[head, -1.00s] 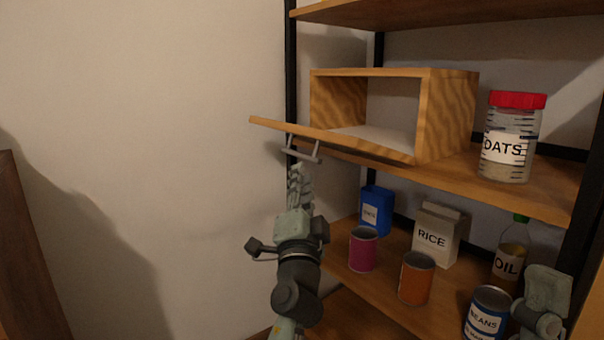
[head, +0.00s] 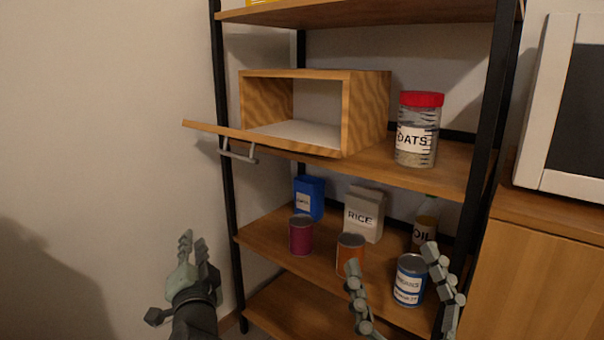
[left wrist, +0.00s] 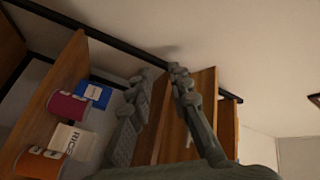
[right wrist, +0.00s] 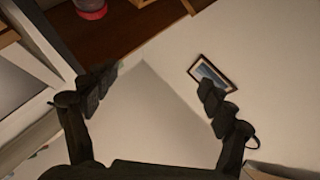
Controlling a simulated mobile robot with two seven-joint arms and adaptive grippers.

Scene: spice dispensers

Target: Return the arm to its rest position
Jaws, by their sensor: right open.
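My left gripper (head: 194,246) is at the lower left of the head view, below and apart from the handle (head: 238,153) of the lowered door. Its fingers stand a little apart with nothing between them, as the left wrist view (left wrist: 160,75) also shows. My right gripper (head: 393,258) is low in front of the shelf, its fingers wide apart and empty. The right wrist view (right wrist: 160,85) shows the same gap. The wooden box (head: 368,110) on the upper shelf is open at the front, and no contents show.
A red-lidded oats jar (head: 416,140) stands right of the box. Below are a blue box (head: 309,197), pink can (head: 301,235), rice carton (head: 364,213), orange can (head: 350,254), oil bottle (head: 425,223) and beans can (head: 409,281). A microwave (head: 568,110) is at right. The left side is free.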

